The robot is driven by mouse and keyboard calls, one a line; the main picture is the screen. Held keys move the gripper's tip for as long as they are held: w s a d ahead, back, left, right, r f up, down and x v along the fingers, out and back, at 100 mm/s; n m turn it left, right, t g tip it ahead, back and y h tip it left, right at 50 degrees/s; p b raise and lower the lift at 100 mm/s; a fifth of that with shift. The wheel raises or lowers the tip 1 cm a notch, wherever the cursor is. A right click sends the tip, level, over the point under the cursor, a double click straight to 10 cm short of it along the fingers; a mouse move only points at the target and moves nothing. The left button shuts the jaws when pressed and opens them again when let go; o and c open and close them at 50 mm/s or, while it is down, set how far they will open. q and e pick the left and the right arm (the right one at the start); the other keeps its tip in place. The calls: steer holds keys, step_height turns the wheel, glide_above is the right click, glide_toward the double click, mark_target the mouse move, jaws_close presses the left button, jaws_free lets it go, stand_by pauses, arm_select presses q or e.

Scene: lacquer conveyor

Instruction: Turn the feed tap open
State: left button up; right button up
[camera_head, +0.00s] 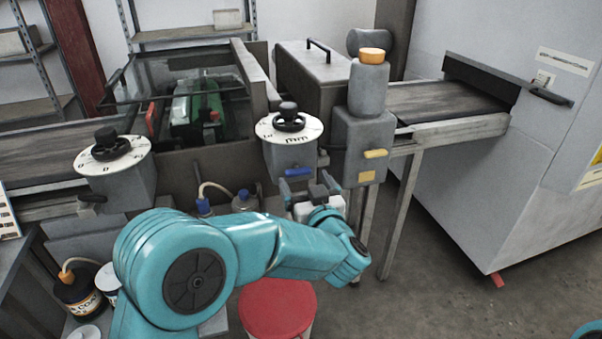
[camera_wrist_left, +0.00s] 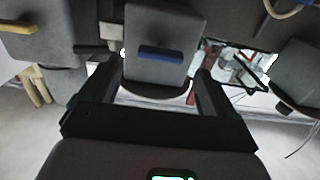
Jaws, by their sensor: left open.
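I cannot tell for certain which handle is the feed tap. A blue lever (camera_head: 298,172) sits low on the grey box under the middle white dial (camera_head: 290,128); it lies about level. It also shows as a blue bar (camera_wrist_left: 160,53) in the left wrist view. A yellow lever (camera_head: 376,153) is on the grey block to its right, and shows at upper left in the wrist view (camera_wrist_left: 18,27). My left gripper (camera_head: 312,190) is open and empty, just below and in front of the blue lever. In the wrist view its fingers (camera_wrist_left: 158,82) frame the blue-lever box, apart from the lever.
A second dial box (camera_head: 118,180) with a dark handle (camera_head: 90,205) stands left. The conveyor (camera_head: 435,100) runs behind, beside a large grey cabinet (camera_head: 510,190). A red stool (camera_head: 277,309) is below my arm. Bottles (camera_head: 243,202) stand left of the gripper.

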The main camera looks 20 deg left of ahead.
mark_target(299, 173)
arm_select(q)
steer(key=x, duration=0.4)
steer(key=shift+a, duration=0.1)
steer(key=c, duration=1.1)
steer(key=shift+o, duration=0.2)
